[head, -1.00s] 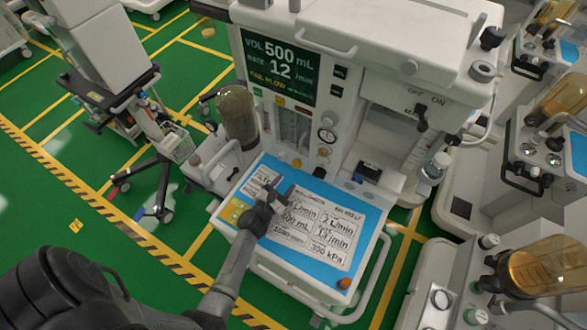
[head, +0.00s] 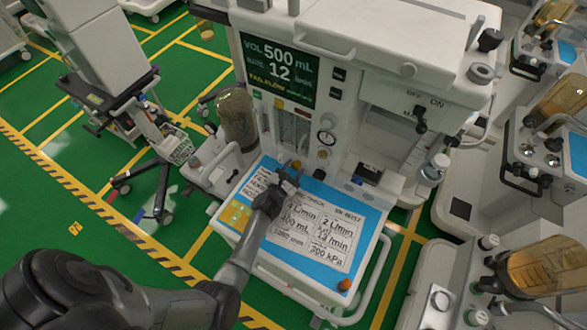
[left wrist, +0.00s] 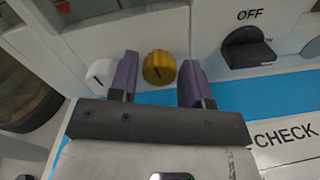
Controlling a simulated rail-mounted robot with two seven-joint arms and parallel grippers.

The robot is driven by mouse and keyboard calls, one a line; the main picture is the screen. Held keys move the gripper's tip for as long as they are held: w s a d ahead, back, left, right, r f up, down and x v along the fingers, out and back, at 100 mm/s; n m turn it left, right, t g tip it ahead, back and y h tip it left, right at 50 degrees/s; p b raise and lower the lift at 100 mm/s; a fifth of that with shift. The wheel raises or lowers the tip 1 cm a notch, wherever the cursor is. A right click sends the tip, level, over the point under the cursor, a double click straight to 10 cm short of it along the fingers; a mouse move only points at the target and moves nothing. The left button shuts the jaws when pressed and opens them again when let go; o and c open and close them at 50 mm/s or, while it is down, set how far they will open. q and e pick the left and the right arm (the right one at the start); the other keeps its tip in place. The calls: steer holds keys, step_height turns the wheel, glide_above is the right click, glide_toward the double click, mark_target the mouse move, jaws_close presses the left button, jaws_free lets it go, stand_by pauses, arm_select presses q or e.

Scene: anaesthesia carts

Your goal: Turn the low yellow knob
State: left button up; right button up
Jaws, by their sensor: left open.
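The low yellow knob (left wrist: 158,68) is on the machine's front panel and shows in the left wrist view with a dark mark on its face. My left gripper (left wrist: 158,82) is open, with one purple finger on each side of the knob and visible gaps between. In the head view my left gripper (head: 289,174) is over the back of the blue work surface, close to the panel. The knob is hard to make out there beside the fingertips. I cannot tell how far the fingertips reach along the knob. My right gripper is not in view.
A white knob (left wrist: 101,72) is close left of the fingers, and a black OFF knob (left wrist: 246,48) is to the right. The blue work surface (head: 352,211) lies below the panel.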

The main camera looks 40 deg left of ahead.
arm_select(q)
steer(key=shift+c, duration=0.4)
steer(key=c, duration=0.6)
steer(key=shift+o, duration=0.2)
steer(key=shift+f+m+b, duration=0.15)
steer(key=shift+m+b, duration=0.25)
steer(key=shift+b, duration=0.2)
steer(key=shift+m, duration=0.3)
steer(key=o, duration=0.6)
steer(key=shift+o, duration=0.2)
